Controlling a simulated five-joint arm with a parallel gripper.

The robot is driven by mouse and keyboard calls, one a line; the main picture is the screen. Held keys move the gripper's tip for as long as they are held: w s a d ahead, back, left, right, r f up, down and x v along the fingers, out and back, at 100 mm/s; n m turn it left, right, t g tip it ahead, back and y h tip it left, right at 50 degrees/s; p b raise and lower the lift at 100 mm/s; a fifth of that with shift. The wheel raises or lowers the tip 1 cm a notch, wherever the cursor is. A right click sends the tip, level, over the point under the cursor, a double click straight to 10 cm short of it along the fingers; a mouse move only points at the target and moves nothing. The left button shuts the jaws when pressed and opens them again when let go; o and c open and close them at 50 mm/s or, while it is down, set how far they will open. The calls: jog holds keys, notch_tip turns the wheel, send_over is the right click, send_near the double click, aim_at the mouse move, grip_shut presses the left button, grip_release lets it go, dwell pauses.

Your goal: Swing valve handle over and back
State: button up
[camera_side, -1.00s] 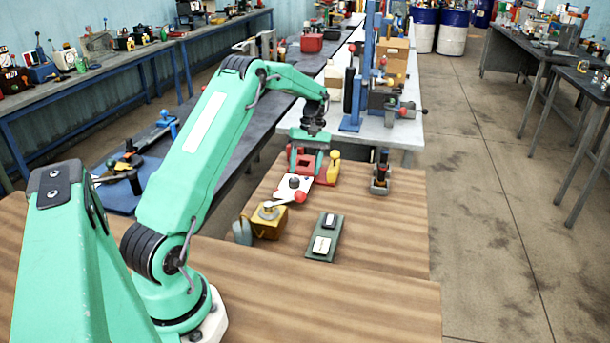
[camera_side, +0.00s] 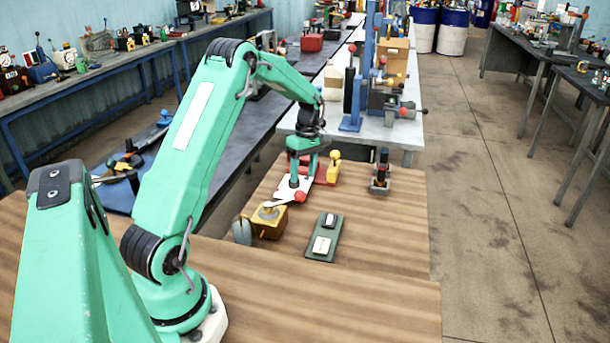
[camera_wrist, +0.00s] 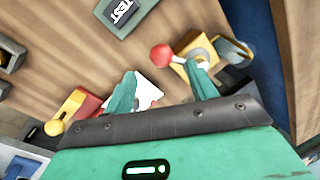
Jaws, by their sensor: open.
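The valve is a yellow block (camera_side: 268,222) with a metal handle that ends in a red knob (camera_side: 300,196), which points to the right in the side view. In the wrist view the red knob (camera_wrist: 161,57) lies just beyond the gap between my fingers, and the yellow block (camera_wrist: 201,47) is to its right, partly behind my right finger. My gripper (camera_side: 297,182) is open and empty, pointing down beside the knob over a white plate (camera_side: 290,190). Its two green fingers (camera_wrist: 163,86) stand wide apart in the wrist view. Whether a finger touches the knob cannot be told.
A green panel (camera_side: 325,238) marked TEST lies right of the valve. A red fixture with a yellow knob (camera_side: 334,168) stands behind my gripper, and a grey lever box (camera_side: 380,178) stands farther right. The wooden tabletop is clear at the front and right.

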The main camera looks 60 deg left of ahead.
aim_at(301, 191)
jog(key=shift+s+d+f, duration=0.1)
jog(key=shift+s+f, duration=0.1)
jog(key=shift+f, duration=0.9)
jog(key=shift+s+d+f, duration=0.1)
jog(key=shift+s+f, duration=0.15)
jog(key=shift+f, duration=0.85)
jog(key=shift+s+f, duration=0.2)
jog(key=shift+f, duration=0.9)
